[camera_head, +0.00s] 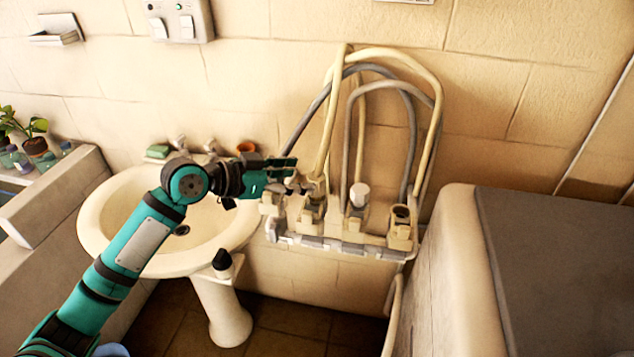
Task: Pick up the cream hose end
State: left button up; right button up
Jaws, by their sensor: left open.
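Cream and grey hoses loop up the wall above a pale rack (350,243). One cream hose (327,130) runs down to its end (316,186) at the left part of the rack, standing roughly upright. My left gripper (297,181) is open and comes in from the left, with its fingertips close beside that cream hose end. I cannot tell whether they touch it. The gripper partly covers the rack's left side. A grey hose (318,105) passes down behind the gripper, which hides its lower end. My right gripper is not in view.
A cream washbasin (100,222) on a pedestal stands under my left arm. A green soap or sponge (158,151) and an orange cup (246,147) sit at its back. A large grey-topped block (560,260) stands close to the rack's right side.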

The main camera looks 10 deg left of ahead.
aim_at(314, 177)
pick_arm(q)
jog(key=shift+w+d+f, duration=0.15)
jog(key=shift+w+d, duration=0.2)
jog(key=shift+w, duration=0.1)
jog(key=shift+w+d+f+p, duration=0.15)
jog(key=shift+w+d+p, duration=0.1)
jog(key=shift+p, duration=0.15)
jog(key=p+x, duration=0.1)
jog(key=x, duration=0.2)
jog(key=shift+w+d+f+p, duration=0.1)
jog(key=shift+w+f+p, duration=0.05)
jog(key=shift+w+p, duration=0.2)
jog(key=shift+w+d+f, duration=0.25)
jog(key=shift+s+a, duration=0.1)
jog(key=shift+c, duration=1)
grip_shut()
